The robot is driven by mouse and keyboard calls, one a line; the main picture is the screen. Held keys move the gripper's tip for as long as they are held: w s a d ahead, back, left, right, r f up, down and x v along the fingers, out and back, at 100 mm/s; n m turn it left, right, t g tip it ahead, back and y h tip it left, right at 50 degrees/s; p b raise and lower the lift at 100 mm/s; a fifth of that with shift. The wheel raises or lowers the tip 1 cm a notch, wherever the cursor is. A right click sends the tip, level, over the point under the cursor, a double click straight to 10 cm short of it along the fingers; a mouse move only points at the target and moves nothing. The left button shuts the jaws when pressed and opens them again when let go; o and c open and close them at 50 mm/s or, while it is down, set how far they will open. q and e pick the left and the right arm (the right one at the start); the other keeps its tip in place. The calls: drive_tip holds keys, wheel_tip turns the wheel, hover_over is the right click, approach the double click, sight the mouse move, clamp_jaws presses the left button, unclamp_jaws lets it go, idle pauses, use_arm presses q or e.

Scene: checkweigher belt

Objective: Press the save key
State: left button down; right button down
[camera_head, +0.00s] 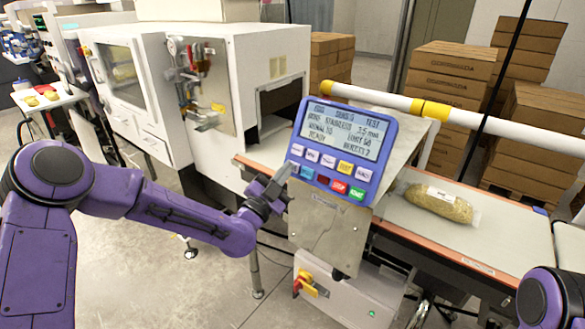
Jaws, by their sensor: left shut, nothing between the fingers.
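A purple-blue control panel (376,118) with a lit text screen (342,128) stands tilted on the machine, near the middle of the head view. Below its screen are two rows of keys: mostly white keys (312,155) and a yellow key (345,167) above, then a light blue key (307,173), a dark key, a red stop key (339,187) and a green start key (356,194). The labels are too small for me to tell which is the save key. My left gripper (283,176) is shut and empty at the panel's lower left edge; I cannot tell whether it touches. My right gripper is out of view.
A conveyor belt (500,233) runs to the right, with a clear bag of grain-like product (438,203) on it. A white and yellow rail (400,102) crosses behind the panel. A white machine cabinet (215,60) stands behind left. Stacked cartons (452,75) are at the back.

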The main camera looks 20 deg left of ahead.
use_arm(q)
drive_tip(key=shift+w+f, duration=0.15)
drive_tip(key=shift+w, duration=0.05)
idle(0.3)
idle(0.3)
drive_tip(key=shift+s+a+r, duration=0.2)
drive_tip(key=shift+s+r, duration=0.2)
drive_tip(key=shift+s, duration=0.3)
drive_tip(key=shift+s+a+r+p, duration=0.25)
drive_tip(key=shift+s+r, duration=0.1)
drive_tip(key=shift+s, duration=0.35)
drive_tip(key=shift+s+a+r+p, duration=0.25)
drive_tip(key=shift+s+r, duration=0.15)
drive_tip(key=shift+s, duration=0.25)
drive_tip(key=shift+s+a+r+p, duration=0.15)
drive_tip(key=shift+s+a+r, duration=0.15)
drive_tip(key=shift+s, duration=0.4)
